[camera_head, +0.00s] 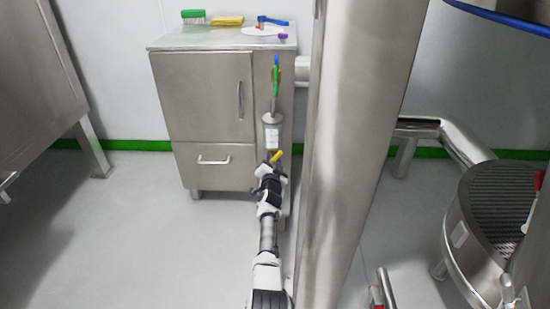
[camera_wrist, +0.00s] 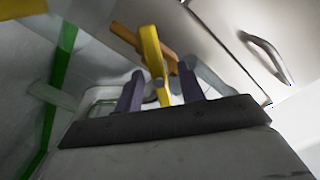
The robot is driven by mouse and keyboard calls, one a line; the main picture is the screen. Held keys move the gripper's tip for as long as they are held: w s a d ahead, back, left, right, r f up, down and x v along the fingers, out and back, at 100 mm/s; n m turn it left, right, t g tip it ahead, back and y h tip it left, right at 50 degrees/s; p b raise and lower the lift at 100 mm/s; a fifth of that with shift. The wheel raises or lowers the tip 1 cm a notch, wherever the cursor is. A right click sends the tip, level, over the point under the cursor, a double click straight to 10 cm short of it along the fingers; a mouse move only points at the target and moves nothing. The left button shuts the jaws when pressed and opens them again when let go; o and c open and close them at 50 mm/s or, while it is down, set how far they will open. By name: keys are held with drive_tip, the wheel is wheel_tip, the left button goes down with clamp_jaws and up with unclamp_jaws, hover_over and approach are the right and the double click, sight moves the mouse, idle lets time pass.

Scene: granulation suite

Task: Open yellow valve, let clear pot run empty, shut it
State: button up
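The yellow valve handle (camera_wrist: 153,52) stands up between my gripper's two dark purple fingers (camera_wrist: 160,72) in the wrist view. The fingers are apart, with a gap visible beside the handle; I see no firm contact. In the head view the yellow handle (camera_head: 278,156) shows just above my gripper (camera_head: 269,163), at the cabinet's right front. A grey, see-through-looking pot (camera_head: 271,133) with a white label hangs above it, probably the clear pot. Its liquid level cannot be made out. An orange-brown bar (camera_wrist: 128,36) lies behind the handle in the wrist view.
A steel cabinet (camera_head: 205,100) stands behind my arm, with a green brush (camera_head: 193,16), a yellow cloth (camera_head: 227,20) and a white plate (camera_head: 258,31) on top. A thick steel column (camera_head: 360,130) rises close right of my arm. A round steel sieve (camera_head: 490,225) stands at right. Floor at left is clear.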

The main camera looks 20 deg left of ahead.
drive_tip(key=shift+w, duration=0.15)
clamp_jaws()
drive_tip(key=shift+m, duration=0.3)
drive_tip(key=m+b, duration=0.1)
drive_tip(key=m, duration=0.3)
drive_tip(key=m+b, duration=0.1)
drive_tip(key=m, duration=0.4)
drive_tip(key=shift+m, duration=0.3)
idle(0.5)
